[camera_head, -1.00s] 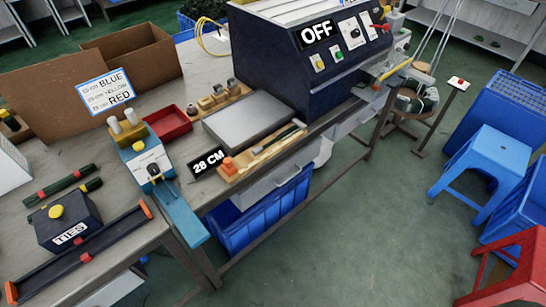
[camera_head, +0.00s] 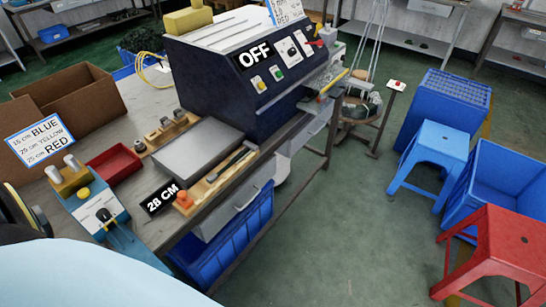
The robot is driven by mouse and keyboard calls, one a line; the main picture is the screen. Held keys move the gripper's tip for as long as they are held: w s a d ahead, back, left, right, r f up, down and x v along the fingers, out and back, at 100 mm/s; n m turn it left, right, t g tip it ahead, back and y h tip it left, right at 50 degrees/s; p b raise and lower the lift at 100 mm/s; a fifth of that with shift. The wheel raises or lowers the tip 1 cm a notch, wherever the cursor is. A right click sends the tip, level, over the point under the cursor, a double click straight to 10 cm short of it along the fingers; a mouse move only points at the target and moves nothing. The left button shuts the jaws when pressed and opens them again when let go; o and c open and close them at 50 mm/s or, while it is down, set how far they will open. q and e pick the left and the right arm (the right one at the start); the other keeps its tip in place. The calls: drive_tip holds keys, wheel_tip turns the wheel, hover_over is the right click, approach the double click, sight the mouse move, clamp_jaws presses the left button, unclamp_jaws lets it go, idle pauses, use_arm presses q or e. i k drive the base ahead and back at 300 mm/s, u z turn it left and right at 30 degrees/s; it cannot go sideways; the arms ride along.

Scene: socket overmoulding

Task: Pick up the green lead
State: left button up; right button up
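I cannot make out a lead that is clearly green. A bundle of grey-green and pale material (camera_head: 362,104) lies on the round stool behind the machine's right end, too small to tell apart. A dark green tangle (camera_head: 141,40) sits in a crate behind the bench. Yellow leads (camera_head: 150,62) lie at the machine's left side. A large pale rounded shape, likely my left arm, fills the lower left and hides that part of the bench. Neither gripper shows.
The dark machine (camera_head: 235,80) reads OFF. In front are a grey plate (camera_head: 198,149), a wooden tool board (camera_head: 215,183), a red tray (camera_head: 113,165) and a blue device (camera_head: 98,212). The middle floor is clear.

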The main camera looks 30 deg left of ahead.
sight(213, 179)
drive_tip(key=z, duration=0.1)
drive_tip(key=i, duration=1.2)
